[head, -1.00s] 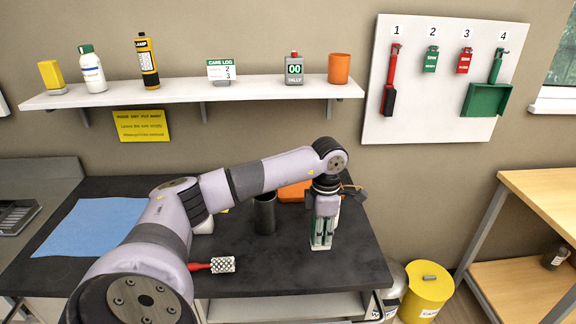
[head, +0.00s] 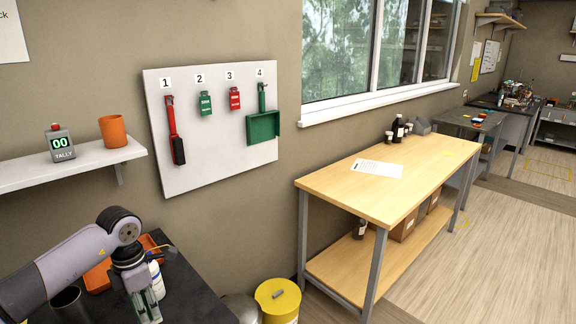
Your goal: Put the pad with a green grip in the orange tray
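The orange tray (head: 97,279) lies on the dark bench at the lower left of the head view, partly hidden behind my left arm. My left gripper (head: 149,308) points down in front of the tray, near the bench's right part. Its fingers look grey-green and their tips are close to the picture's lower edge; I cannot tell whether they are apart or hold anything. I cannot make out a pad with a green grip. My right gripper is not in view.
A white bottle (head: 156,279) stands close behind the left gripper, and a dark cup (head: 68,301) stands left of it. A pegboard (head: 215,150) holds red and green tools. A yellow bin (head: 279,302) and a wooden table (head: 390,180) stand to the right.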

